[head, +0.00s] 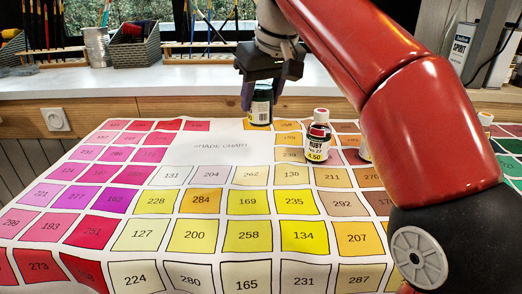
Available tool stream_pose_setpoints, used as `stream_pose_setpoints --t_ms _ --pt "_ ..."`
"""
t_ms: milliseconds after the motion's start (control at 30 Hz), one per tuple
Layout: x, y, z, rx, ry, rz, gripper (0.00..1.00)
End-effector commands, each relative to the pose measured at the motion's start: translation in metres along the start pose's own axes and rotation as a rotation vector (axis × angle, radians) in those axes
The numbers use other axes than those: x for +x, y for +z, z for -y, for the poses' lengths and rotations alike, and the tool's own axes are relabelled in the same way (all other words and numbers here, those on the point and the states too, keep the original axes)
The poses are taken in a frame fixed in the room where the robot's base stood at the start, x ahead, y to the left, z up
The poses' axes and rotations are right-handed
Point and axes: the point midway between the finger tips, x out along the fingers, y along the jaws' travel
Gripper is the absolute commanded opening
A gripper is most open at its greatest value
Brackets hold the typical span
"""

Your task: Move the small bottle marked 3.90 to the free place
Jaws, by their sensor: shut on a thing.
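My gripper (261,88) is at the far side of the cloth, pointing down. It is shut on a small dark bottle (261,107) with a pale label and a yellow band. The price on that bottle is too small to read. The bottle is upright at the chart's far edge; I cannot tell whether its base touches the cloth. No bottle marked 3.90 can be read, and the free place is not clearly identifiable.
The shade chart cloth (205,150), with numbered colour squares, covers the table. Behind are a white sill (180,76), baskets (136,48), a tin (98,46) and a SPIRIT can (468,48). The chart's left and front are clear.

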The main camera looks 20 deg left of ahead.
Motion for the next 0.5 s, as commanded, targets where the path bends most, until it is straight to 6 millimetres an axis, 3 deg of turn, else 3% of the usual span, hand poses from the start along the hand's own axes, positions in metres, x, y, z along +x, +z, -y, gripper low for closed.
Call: stream_pose_setpoints --t_ms 33,100,333,500 --pt "0.017 0.008 0.0 0.0 0.001 0.001 0.2" --pt "0.028 0.012 0.0 0.0 0.0 0.001 0.2" --pt "0.045 0.019 0.0 -0.001 -0.001 0.0 0.2" --pt "0.068 0.029 0.0 -0.001 0.0 0.001 0.2"
